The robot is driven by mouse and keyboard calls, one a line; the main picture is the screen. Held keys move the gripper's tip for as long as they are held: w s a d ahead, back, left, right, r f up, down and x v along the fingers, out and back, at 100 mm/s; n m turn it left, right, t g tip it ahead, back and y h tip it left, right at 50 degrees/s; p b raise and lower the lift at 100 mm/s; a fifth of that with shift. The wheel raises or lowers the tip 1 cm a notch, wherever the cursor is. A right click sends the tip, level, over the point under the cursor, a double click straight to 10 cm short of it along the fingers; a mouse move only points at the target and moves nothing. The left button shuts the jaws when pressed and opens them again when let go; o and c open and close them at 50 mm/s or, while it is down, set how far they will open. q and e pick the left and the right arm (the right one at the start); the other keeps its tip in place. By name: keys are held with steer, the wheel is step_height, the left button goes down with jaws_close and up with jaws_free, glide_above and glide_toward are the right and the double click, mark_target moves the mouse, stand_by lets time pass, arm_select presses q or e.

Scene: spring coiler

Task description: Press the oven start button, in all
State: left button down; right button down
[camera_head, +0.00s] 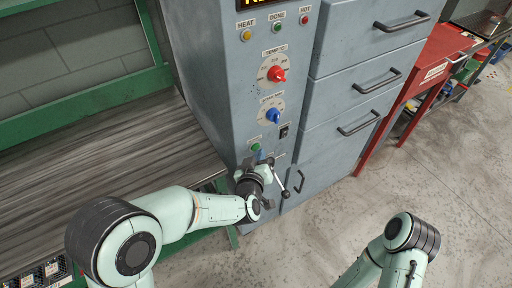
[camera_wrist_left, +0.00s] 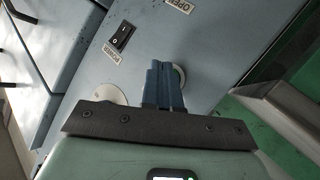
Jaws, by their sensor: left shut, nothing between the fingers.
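The grey oven control panel (camera_head: 240,90) fills the middle of the head view. A green button (camera_head: 255,147) sits low on its left side. My left gripper (camera_head: 259,157) is shut and empty just below this button, with its tips close to the panel. In the left wrist view, the shut blue fingers (camera_wrist_left: 163,88) point at the panel and cover most of a round pale button plate (camera_wrist_left: 181,73) with a dark green edge. I cannot tell whether the tips touch the button. My right gripper is out of view; only part of my right arm shows at the lower right.
A black power switch (camera_head: 284,131) is right of the button and also shows in the left wrist view (camera_wrist_left: 122,36). Red (camera_head: 277,74) and blue (camera_head: 273,116) knobs are above. Grey drawers (camera_head: 345,95) stand right, a wooden-topped bench (camera_head: 100,150) left.

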arm_select(q)
steer(key=shift+w+a, duration=0.25)
steer(key=shift+w, duration=0.1)
stand_by(0.3)
stand_by(0.4)
steer(key=shift+s+d, duration=0.5)
steer(key=shift+s, duration=0.15)
steer(key=s+d, duration=0.1)
steer(key=s, duration=0.1)
steer(key=s+d, duration=0.2)
stand_by(0.3)
stand_by(0.7)
